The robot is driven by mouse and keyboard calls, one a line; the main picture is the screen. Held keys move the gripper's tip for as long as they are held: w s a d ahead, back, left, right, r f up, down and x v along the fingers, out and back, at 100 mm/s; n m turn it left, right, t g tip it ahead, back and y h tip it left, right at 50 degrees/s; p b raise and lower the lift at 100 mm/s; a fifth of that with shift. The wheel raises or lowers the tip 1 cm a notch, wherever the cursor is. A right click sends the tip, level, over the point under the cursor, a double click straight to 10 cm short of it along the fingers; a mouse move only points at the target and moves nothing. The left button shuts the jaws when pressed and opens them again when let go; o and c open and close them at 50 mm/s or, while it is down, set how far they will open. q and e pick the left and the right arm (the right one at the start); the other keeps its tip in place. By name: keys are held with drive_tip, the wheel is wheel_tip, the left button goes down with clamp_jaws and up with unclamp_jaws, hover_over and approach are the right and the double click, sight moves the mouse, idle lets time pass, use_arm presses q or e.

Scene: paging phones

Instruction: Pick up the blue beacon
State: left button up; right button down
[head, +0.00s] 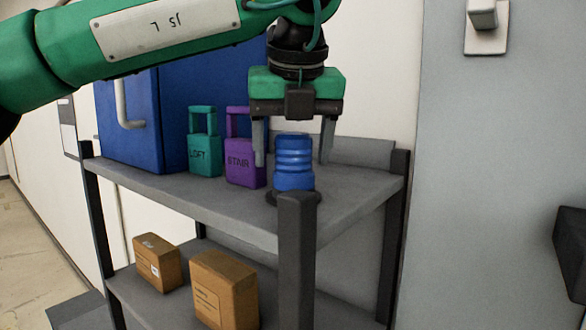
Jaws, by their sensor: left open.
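The blue beacon (294,165) stands upright near the front corner of the upper shelf (348,188). It is ribbed, with a dark base partly hidden behind the shelf's front post. My left gripper (293,160) points down over it from above. Its jaws are open, with one finger to the left of the beacon and the other to the right. A gap shows between the right finger and the beacon. My right gripper is not in view.
A teal block labelled LOFT (204,155) and a purple block labelled STAIR (245,163) stand left of the beacon, the purple one close to the left finger. A blue cabinet (130,105) is behind. Cardboard boxes (225,287) sit on the lower shelf. The shelf's right side is clear.

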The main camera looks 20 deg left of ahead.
use_arm(q)
drive_tip(key=shift+c, duration=0.9)
drive_tip(key=c, duration=1.2)
